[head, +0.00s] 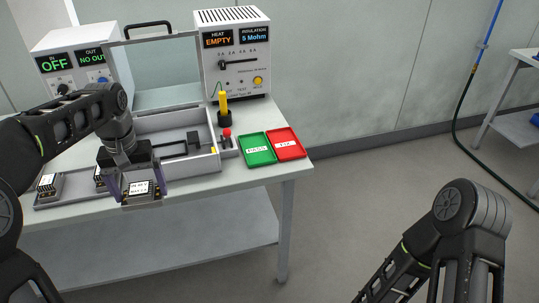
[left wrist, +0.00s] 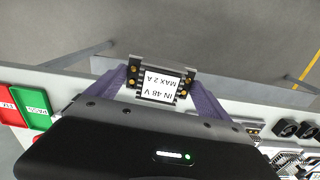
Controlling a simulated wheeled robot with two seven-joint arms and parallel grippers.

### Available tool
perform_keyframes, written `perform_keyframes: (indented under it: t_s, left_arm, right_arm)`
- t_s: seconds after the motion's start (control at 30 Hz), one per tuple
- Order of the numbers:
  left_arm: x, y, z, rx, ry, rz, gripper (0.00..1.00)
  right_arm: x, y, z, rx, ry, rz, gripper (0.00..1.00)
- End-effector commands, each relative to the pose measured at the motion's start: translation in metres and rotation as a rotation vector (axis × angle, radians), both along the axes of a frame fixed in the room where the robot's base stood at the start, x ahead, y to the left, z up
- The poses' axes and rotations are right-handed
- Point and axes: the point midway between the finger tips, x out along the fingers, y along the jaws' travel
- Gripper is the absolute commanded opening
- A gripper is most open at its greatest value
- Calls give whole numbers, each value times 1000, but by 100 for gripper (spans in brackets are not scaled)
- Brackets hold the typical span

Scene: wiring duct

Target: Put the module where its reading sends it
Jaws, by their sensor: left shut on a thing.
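My left gripper (head: 138,188) is shut on a module (head: 141,197) with a white label and holds it at the table's front edge. In the left wrist view the module (left wrist: 158,83) sits between the two fingers, and its label reads IN 48 V, MAX 2 A. A green PASS tray (head: 250,156) and a red tray (head: 297,153) lie at the table's right end; both look empty. The test unit (head: 262,85) shows HEAT EMPTY and INSULATION 5 Mohm. Another unit (head: 43,44) shows IN OFF and OUT NO OUTPUT, partly cut off. My right gripper is not in view.
More modules (head: 48,186) stand in a long grey tray (head: 75,200) at the left. A grey open box (head: 205,163) with a raised clear lid stands behind my gripper. A yellow post (head: 223,103) and a red knob (head: 227,132) stand left of the green tray.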

Motion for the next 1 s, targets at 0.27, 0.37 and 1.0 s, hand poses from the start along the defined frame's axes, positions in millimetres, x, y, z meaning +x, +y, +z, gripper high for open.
perform_keyframes:
  t_s: [0.27,0.37,1.0]
  left_arm:
    - [17,-61,-39,1,1,-119,37]
    - [19,-85,-53,1,1,-167,37]
    - [18,-138,-80,1,-2,-275,37]
  right_arm:
    - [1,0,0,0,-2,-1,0]
    - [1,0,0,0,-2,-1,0]
    - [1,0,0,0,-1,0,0]
